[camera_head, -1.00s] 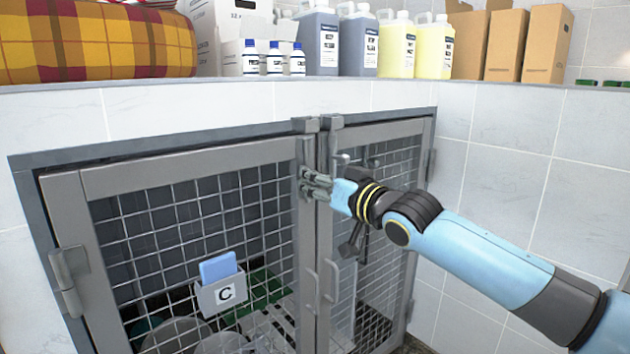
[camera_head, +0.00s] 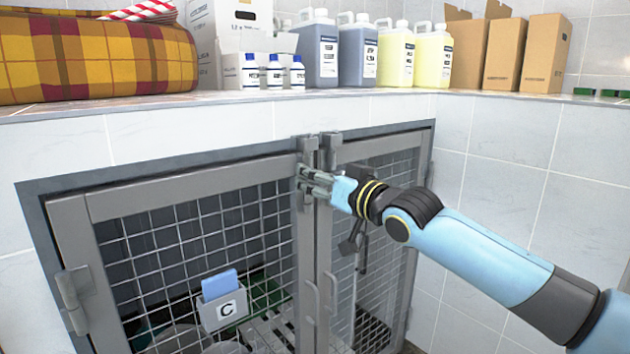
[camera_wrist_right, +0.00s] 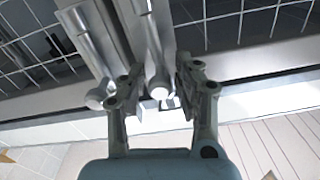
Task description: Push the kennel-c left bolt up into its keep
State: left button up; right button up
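Kennel C has two grey mesh doors, the left one (camera_head: 188,184) carrying a "C" holder (camera_head: 222,312). Two metal keeps, left (camera_head: 305,144) and right (camera_head: 330,141), sit on the top rail where the doors meet. The left bolt (camera_head: 307,160) runs vertically below the left keep, partly hidden by my fingers. My right gripper (camera_head: 315,182) reaches in from the right at the bolts, just below the keeps. In the right wrist view its parted fingers (camera_wrist_right: 156,88) straddle a bolt's round end (camera_wrist_right: 158,90); firm contact is unclear. My left gripper is out of view.
The second bolt's rod (camera_wrist_right: 88,42) lies close beside one finger. Door handles (camera_head: 312,302) are below the gripper. A counter (camera_head: 270,98) above holds bottles, jugs, cartons and a plaid cushion (camera_head: 95,55). A tiled wall (camera_head: 500,180) stands at the right.

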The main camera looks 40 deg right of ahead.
jog(key=shift+o, duration=0.6)
jog(key=shift+f, duration=0.1)
jog(key=shift+s+f, duration=0.1)
jog(key=shift+s, duration=0.5)
jog(key=s, duration=1)
jog(key=shift+s+d, duration=0.4)
jog(key=shift+d, duration=0.05)
